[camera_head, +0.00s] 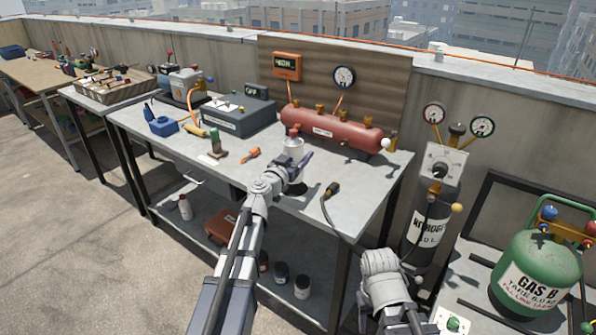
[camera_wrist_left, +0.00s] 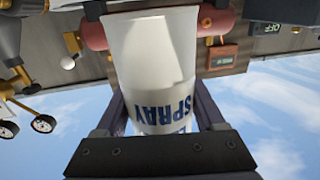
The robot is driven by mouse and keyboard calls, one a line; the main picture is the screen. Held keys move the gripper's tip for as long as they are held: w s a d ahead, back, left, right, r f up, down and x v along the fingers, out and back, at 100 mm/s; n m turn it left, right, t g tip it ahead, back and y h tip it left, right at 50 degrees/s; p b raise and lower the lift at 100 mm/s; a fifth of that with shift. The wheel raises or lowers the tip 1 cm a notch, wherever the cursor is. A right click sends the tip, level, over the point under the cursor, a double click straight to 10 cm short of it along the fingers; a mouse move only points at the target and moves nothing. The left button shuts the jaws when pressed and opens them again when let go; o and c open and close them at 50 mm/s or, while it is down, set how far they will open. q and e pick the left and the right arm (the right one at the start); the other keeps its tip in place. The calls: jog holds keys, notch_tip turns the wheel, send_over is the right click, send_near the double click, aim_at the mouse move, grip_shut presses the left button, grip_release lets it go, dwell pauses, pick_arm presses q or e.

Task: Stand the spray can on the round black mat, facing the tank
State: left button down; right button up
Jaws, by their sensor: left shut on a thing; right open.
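The white spray can (camera_head: 294,146) is in my left gripper (camera_head: 293,172), above the near part of the bench in front of the tank. In the left wrist view the can (camera_wrist_left: 155,60) sits between both fingers, with blue "SPRAY" lettering upside down towards the camera. The red tank (camera_head: 335,130) lies behind the can along the back of the bench. I cannot make out the round black mat for sure; a dark patch (camera_head: 297,188) shows by my left gripper. My right gripper (camera_head: 392,316) is low at the bottom edge, only partly seen, open and away from the can.
A grey box (camera_head: 235,117) is behind. A black-ended hose (camera_head: 331,190) crosses the right front. A green cylinder (camera_head: 540,265) stands far right.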

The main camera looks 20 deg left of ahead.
pick_arm(q)
jog(key=shift+f+b, duration=1.8)
jog(key=shift+b, duration=0.05)
jog(key=shift+f, duration=0.2)
grip_release()
jog(key=shift+r, duration=0.1)
jog(key=shift+r, duration=0.2)
jog(key=s+a, duration=0.2)
jog(key=s, duration=1)
jog(key=shift+a, duration=0.15)
